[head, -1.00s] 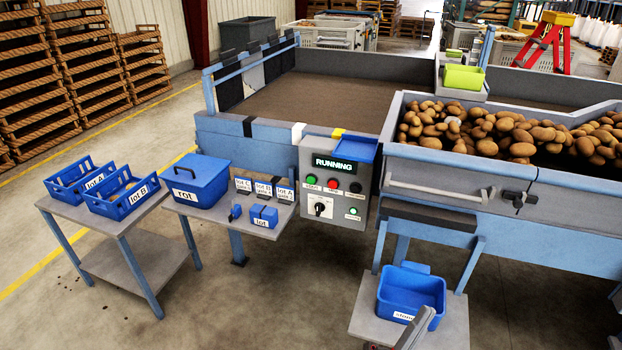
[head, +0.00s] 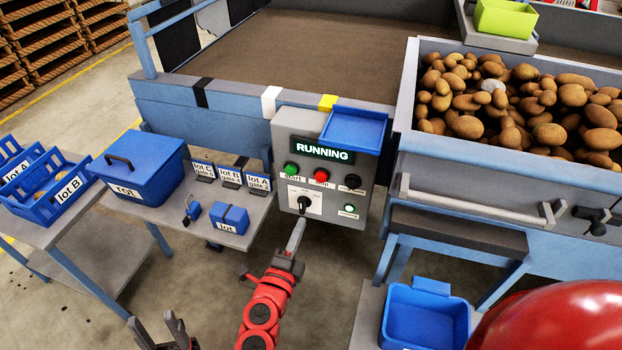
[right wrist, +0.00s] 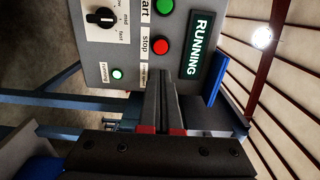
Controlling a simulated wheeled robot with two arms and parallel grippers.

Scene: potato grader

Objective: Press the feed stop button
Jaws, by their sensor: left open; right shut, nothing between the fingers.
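The control panel (head: 335,207) stands in the middle of the head view, its display (head: 321,151) reading RUNNING. The red stop button (head: 321,175) sits between the green start button (head: 291,169) and a black button (head: 352,182). In the right wrist view the red button (right wrist: 162,47) has a "stop" label beside it. My right gripper (head: 301,224) is shut and empty in front of the panel's lower part; its fingertips (right wrist: 160,74) appear close to the stop button in the wrist view, without visible contact. My left gripper (head: 164,330) is open and empty at the lower left.
A selector knob (head: 305,204) and a lit green lamp (head: 349,209) are lower on the panel. A blue tray (head: 354,131) tops it. A side table with a blue rot box (head: 142,170) stands left. A hopper of potatoes (head: 405,110) and a blue bin (head: 426,320) are right.

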